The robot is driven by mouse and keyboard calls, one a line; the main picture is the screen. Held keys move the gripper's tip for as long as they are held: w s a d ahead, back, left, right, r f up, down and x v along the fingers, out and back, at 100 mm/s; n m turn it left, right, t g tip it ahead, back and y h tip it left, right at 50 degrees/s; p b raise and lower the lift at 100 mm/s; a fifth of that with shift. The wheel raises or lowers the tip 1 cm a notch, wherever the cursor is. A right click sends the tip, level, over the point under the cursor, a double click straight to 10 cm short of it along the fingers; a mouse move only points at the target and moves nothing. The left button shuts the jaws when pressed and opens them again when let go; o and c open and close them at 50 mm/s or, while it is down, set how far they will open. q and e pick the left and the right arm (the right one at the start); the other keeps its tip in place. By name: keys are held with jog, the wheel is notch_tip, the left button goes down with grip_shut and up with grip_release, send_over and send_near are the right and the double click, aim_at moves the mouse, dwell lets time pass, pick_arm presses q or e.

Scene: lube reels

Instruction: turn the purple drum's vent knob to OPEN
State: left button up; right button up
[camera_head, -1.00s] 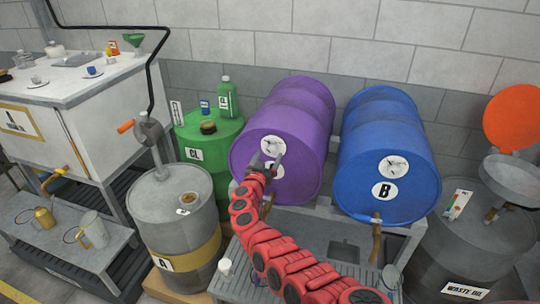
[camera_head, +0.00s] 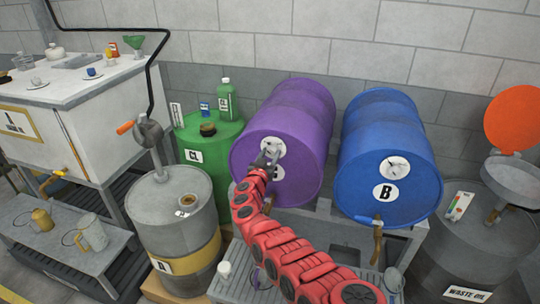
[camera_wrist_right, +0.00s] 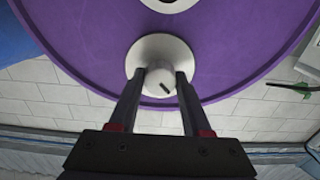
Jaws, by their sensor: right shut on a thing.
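The purple drum (camera_head: 290,115) lies on its side on a rack, its round end facing me. A white vent dial (camera_head: 273,146) sits high on that end, and a label below it is partly hidden by my gripper. My right gripper (camera_head: 267,160) is at the dial. In the right wrist view, its two fingers stand on either side of the pale vent knob (camera_wrist_right: 159,83) and are shut on it. The knob has a short dark mark; a white plate (camera_wrist_right: 152,50) lies behind it. I cannot read any OPEN marking. My left gripper is not in view.
A blue drum (camera_head: 390,150) marked B lies close on the right. A green drum (camera_head: 215,165) and a grey drum (camera_head: 172,215) with a crank pump stand on the left. A waste oil drum (camera_head: 460,245) with a funnel stands at the far right.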

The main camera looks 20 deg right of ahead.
grip_shut()
jog(key=m, duration=0.4)
jog(key=m+b, duration=0.1)
jog(key=m, duration=0.3)
jog(key=shift+f+m, duration=0.15)
jog(key=shift+m, duration=0.15)
jog(key=m+b, duration=0.1)
jog(key=m, duration=0.3)
jog(key=shift+b, duration=0.35)
jog(key=m+b, duration=0.2)
jog(key=m, duration=0.3)
jog(key=shift+m, duration=0.3)
